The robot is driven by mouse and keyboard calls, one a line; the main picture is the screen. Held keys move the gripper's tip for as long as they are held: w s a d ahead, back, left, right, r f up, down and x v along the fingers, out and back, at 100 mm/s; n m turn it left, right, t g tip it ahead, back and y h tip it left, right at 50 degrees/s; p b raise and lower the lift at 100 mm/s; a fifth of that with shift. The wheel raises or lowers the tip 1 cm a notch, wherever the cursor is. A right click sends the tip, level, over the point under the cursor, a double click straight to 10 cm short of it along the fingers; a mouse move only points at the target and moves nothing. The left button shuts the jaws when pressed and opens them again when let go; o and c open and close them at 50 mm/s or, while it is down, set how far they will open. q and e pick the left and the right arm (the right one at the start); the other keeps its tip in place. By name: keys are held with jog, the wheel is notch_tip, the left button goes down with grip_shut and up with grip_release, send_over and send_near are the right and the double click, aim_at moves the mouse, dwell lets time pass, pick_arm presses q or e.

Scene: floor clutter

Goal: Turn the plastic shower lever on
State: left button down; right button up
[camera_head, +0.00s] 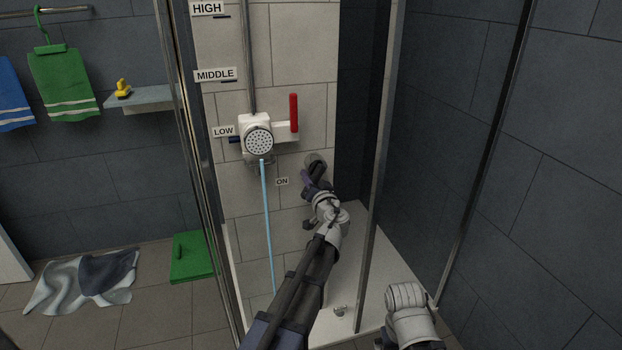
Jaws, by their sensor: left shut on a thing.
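My left gripper (308,178) reaches up to the tiled shower wall, just right of the "ON" label (282,181). It is shut on the shower lever, which is mostly hidden behind the jaws and wrist. A dark rounded piece (315,161) shows at the gripper's tip; I cannot tell if it is part of the lever. Above left, a white shower head (258,141) sits on its rail by the "LOW" label. An upright red handle (294,112) stands at its right. A thin light-blue line (266,220), like a water stream, runs down from the head. My right gripper's fingers do not show.
Metal-framed glass edges (382,150) border the shower on both sides. The white shower tray (385,270) has a drain.

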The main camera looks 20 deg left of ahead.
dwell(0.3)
pick_arm(q)
jog(key=c, duration=0.6)
grip_release()
jog(key=shift+c, duration=0.2)
jog(key=shift+s+d, duration=0.1)
jog(key=shift+s, duration=0.05)
jog(key=v, duration=0.7)
jog(key=shift+s+d, duration=0.15)
jog(key=shift+s, duration=0.05)
